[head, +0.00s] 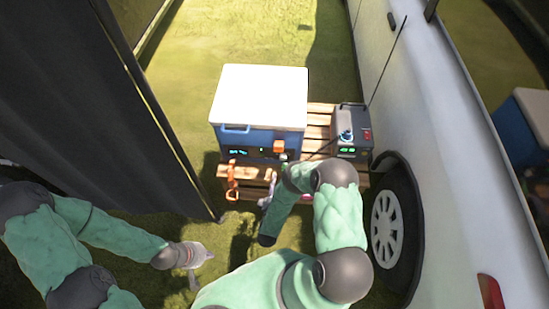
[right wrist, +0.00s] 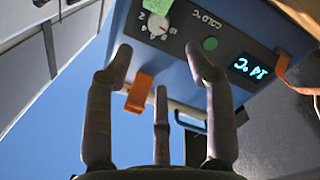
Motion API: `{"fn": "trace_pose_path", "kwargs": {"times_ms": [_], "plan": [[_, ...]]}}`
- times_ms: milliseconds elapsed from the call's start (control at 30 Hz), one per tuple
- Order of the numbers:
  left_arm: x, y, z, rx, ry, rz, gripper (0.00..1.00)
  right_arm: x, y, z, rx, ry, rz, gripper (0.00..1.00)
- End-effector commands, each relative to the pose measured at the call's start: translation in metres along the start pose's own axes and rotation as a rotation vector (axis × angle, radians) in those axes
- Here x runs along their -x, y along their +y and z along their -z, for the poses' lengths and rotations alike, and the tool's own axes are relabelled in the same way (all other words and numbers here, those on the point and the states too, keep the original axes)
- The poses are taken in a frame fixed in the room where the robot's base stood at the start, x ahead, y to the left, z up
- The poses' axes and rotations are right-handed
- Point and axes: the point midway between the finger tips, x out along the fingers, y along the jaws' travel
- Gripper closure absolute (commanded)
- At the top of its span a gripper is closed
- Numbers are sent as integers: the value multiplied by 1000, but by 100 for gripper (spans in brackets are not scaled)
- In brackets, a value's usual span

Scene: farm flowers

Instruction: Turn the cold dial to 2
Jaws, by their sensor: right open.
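The blue cooler (head: 250,137) with a white lid stands on a wooden pallet. In the right wrist view its dark panel shows the white cold dial (right wrist: 157,24), ringed by small numbers, beside "COLD °C" lettering. The dial's exact setting is too small to read. A lit display (right wrist: 250,67) reads 14 °C. My right gripper (right wrist: 160,67) is open and empty, its fingers spread just short of the panel and apart from the dial. In the head view my right arm hides part of the cooler front. My left gripper (head: 197,266) hangs open and empty over the grass at lower left.
An orange tag (right wrist: 138,92) sticks out near my right fingers. A black power unit (head: 350,130) stands right of the cooler on the pallet (head: 320,118). A white vehicle (head: 400,90) borders the right, a dark panel (head: 100,90) the left. Grass behind is clear.

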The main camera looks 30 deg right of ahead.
Motion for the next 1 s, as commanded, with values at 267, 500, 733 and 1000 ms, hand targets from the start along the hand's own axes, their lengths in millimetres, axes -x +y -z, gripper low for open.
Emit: {"fn": "trace_pose_path", "kwargs": {"times_ms": [267,500,733,1000], "plan": [[-10,-4,0,0,0,0,100,-33,0,-1,1,1,-10,45],[-23,-8,1,0,0,0,100,-76,0,-1,0,1,-8,45],[-30,-11,1,0,0,0,100,-101,0,0,0,1,-5,45],[-31,-11,1,0,0,0,100,-108,1,0,1,1,-4,45]]}}
